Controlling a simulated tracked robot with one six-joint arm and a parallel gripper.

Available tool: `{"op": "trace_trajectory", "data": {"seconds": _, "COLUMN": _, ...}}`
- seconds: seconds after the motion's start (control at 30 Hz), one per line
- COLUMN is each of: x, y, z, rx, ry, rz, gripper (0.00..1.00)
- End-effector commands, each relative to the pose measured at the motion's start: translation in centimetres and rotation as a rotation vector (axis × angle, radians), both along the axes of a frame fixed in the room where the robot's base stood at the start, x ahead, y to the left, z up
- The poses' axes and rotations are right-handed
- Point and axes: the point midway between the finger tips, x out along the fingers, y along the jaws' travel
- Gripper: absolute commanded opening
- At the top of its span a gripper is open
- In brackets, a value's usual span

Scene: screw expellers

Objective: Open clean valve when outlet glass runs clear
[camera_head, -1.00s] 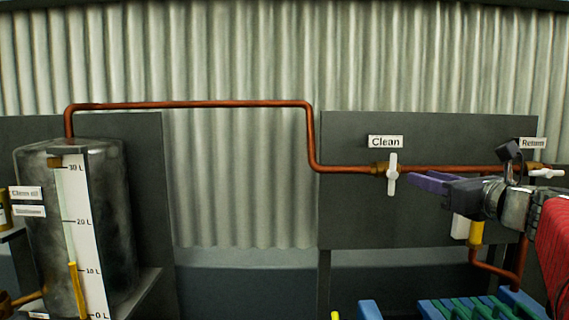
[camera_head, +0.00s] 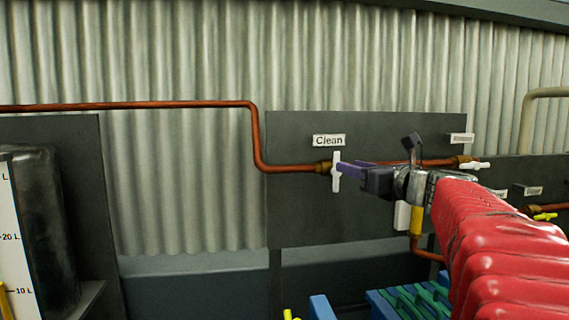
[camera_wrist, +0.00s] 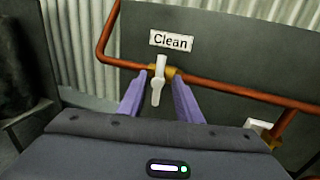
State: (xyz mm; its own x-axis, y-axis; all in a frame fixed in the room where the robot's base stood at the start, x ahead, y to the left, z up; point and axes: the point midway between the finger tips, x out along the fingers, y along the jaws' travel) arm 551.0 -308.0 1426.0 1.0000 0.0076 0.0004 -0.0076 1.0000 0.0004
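The clean valve has a white handle (camera_head: 336,182) on a brass body below the "Clean" label (camera_head: 328,140). The handle stands upright, across the horizontal copper pipe. My gripper (camera_head: 343,169) is at the handle from the right. In the wrist view my gripper (camera_wrist: 159,84) is open, its two purple fingers on either side of the white handle (camera_wrist: 159,72). Contact cannot be told.
The return valve's white handle (camera_head: 474,165) lies sideways to the right. A tank with a litre scale (camera_head: 24,230) stands at the left. A yellow valve handle (camera_head: 545,216) is at the far right. Blue and green racks (camera_head: 410,300) stand below my arm.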

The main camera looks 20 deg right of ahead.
Motion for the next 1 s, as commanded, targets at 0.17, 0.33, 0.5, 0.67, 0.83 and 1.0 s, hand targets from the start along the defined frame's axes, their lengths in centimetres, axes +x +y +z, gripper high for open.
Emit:
{"op": "trace_trajectory", "data": {"seconds": 0.17, "x": 2.9, "y": 0.1, "z": -0.1, "rx": 0.001, "ry": 0.001, "rz": 0.003, "gripper": 0.32}}
{"op": "trace_trajectory", "data": {"seconds": 0.33, "x": 5.4, "y": 0.2, "z": -0.1, "rx": 0.001, "ry": 0.001, "rz": 0.003, "gripper": 0.32}}
{"op": "trace_trajectory", "data": {"seconds": 0.5, "x": 7.1, "y": 0.1, "z": -0.1, "rx": 0.0, "ry": 0.001, "rz": 0.002, "gripper": 0.32}}
{"op": "trace_trajectory", "data": {"seconds": 0.67, "x": 7.6, "y": 0.2, "z": 0.0, "rx": -0.001, "ry": 0.0, "rz": 0.002, "gripper": 0.32}}
{"op": "trace_trajectory", "data": {"seconds": 0.83, "x": 7.6, "y": 0.2, "z": 0.0, "rx": 0.0, "ry": 0.001, "rz": 0.001, "gripper": 0.32}}
{"op": "trace_trajectory", "data": {"seconds": 1.0, "x": 7.6, "y": 0.2, "z": 0.0, "rx": 0.0, "ry": 0.001, "rz": 0.002, "gripper": 0.23}}
